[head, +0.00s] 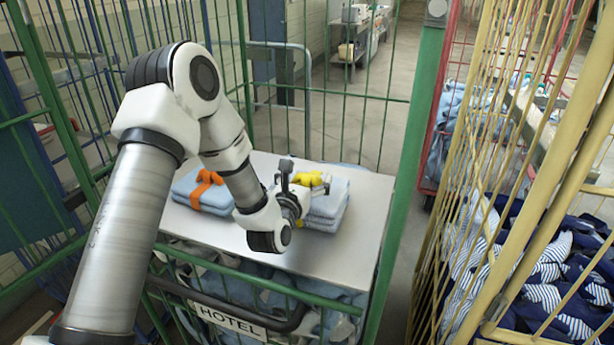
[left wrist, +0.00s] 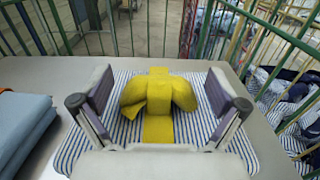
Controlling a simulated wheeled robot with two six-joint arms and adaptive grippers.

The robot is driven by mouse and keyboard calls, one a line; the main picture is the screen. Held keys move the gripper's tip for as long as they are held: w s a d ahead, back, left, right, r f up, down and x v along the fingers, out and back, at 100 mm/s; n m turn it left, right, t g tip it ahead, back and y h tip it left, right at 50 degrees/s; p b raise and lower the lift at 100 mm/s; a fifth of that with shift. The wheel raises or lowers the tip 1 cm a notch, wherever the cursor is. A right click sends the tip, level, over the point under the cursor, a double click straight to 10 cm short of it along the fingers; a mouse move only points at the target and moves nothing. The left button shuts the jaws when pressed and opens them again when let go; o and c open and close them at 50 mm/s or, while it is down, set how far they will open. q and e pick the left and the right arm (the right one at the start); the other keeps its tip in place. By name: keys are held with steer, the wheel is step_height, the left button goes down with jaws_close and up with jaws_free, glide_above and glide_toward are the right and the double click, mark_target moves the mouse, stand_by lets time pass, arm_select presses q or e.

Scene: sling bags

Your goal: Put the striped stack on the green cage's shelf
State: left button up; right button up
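The striped stack (head: 331,207), pale with thin blue stripes, has a yellow ribbon and bow (left wrist: 158,95) on top. It lies at the right side of the pale shelf (head: 345,255) in the green cage. My left gripper (head: 302,180) is over the stack from the front. In the left wrist view its spread fingers (left wrist: 161,92) stand on either side of the bow, apart from it, over the striped top (left wrist: 88,146). It holds nothing. In the head view it partly hides the stack. My right gripper is not in view.
A plain blue stack with an orange ribbon (head: 205,192) lies to the left on the same shelf. Green bars (head: 408,150) surround the shelf, and blue bundles fill the space below it. A yellow cage (head: 480,200) with dark blue striped cloth (head: 540,285) stands at right.

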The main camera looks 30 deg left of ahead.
arm_select(q)
steer(key=shift+r, duration=0.15)
steer(key=shift+s, duration=0.25)
steer(key=p+v, duration=0.2)
steer(key=v, duration=0.9)
steer(key=shift+s+d, duration=0.2)
steer(key=shift+s, duration=0.1)
